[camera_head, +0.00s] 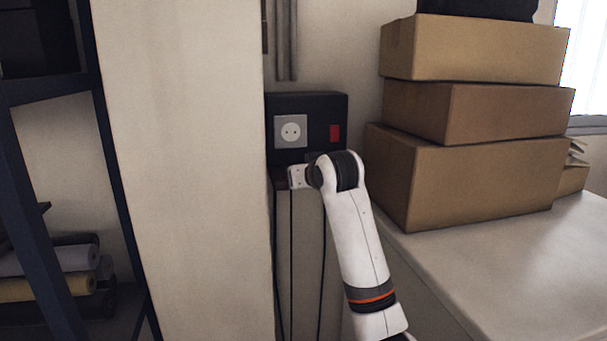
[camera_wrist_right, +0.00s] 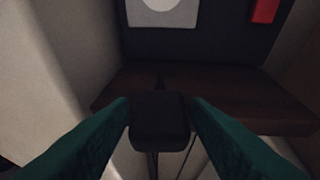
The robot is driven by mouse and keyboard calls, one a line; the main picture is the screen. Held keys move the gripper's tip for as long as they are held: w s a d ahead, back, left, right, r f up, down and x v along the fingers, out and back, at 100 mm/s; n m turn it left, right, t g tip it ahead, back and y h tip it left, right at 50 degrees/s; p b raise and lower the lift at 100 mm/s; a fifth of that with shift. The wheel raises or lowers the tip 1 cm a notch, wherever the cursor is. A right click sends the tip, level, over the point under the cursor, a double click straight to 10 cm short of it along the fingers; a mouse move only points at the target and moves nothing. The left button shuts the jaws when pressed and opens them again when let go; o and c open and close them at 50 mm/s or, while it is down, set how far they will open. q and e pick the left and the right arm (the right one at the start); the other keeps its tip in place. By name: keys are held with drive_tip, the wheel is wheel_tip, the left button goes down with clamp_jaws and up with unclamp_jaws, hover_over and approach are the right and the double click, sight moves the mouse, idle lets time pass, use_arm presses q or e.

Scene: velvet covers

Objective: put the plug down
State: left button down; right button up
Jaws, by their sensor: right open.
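In the right wrist view, my right gripper (camera_wrist_right: 160,103) has two green-covered fingers, spread open on either side of a dark plug (camera_wrist_right: 160,125). The plug sits between the fingertips, by the near edge of a brown ledge (camera_wrist_right: 225,98); whether it rests fully on the ledge is unclear. In the head view my right arm reaches up to the ledge below a black box, and its fingers and the plug cannot be made out. The box carries a pale socket (camera_head: 291,131), also partly seen in the wrist view (camera_wrist_right: 163,12). My left gripper is out of view.
The black box (camera_head: 307,104) has a red switch (camera_head: 335,133). Dark cables (camera_head: 291,255) hang below it. A pale column (camera_head: 185,170) stands left, and stacked cardboard boxes (camera_head: 465,185) stand on a white surface (camera_head: 520,260) at right.

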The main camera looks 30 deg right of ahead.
drive_tip(key=c, duration=0.9)
clamp_jaws()
drive_tip(key=shift+r, duration=0.15)
